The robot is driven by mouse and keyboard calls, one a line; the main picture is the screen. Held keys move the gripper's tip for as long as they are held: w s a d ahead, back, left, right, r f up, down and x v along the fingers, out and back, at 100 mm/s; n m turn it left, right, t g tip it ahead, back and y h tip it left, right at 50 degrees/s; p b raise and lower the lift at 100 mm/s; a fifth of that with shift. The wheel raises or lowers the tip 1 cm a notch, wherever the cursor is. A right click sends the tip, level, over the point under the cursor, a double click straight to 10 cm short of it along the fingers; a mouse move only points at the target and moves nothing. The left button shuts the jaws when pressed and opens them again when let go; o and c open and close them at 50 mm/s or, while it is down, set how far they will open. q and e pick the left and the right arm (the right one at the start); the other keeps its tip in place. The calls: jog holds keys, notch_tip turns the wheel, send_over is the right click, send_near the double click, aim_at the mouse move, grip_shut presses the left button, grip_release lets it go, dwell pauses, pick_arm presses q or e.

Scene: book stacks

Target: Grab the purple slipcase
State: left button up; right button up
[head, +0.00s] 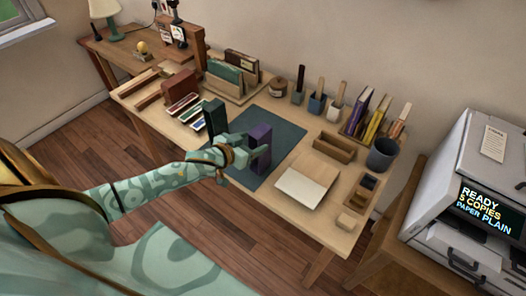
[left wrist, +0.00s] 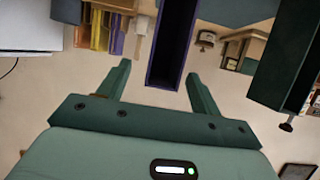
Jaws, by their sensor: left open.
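The purple slipcase (head: 260,147) stands upright on the dark desk mat (head: 279,132) in the head view. My left gripper (head: 241,147) is just left of it, open, with its fingers pointing toward it. In the left wrist view the picture is upside down; the purple slipcase (left wrist: 171,48) shows its dark hollow side ahead of and between the open fingers of my left gripper (left wrist: 159,75). I cannot tell whether a finger touches it. My right gripper is not in view.
A dark green slipcase (head: 214,118) stands left of the gripper. Right of the mat are a pale flat slab (head: 307,180) and a wooden tray (head: 334,147). Upright books (head: 370,115) and cups stand along the back. A printer (head: 470,190) stands at right.

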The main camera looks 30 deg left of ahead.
pick_arm(q)
jog(key=x, duration=0.2)
jog(key=b+x, duration=0.1)
jog(key=x, duration=0.1)
jog(key=b+x, duration=0.1)
jog(key=x, duration=0.1)
jog(key=shift+w+a+f, duration=0.15)
jog(key=shift+a+f, duration=0.1)
jog(key=shift+f, duration=0.1)
jog(key=shift+r, duration=0.1)
jog(key=c, duration=1.4)
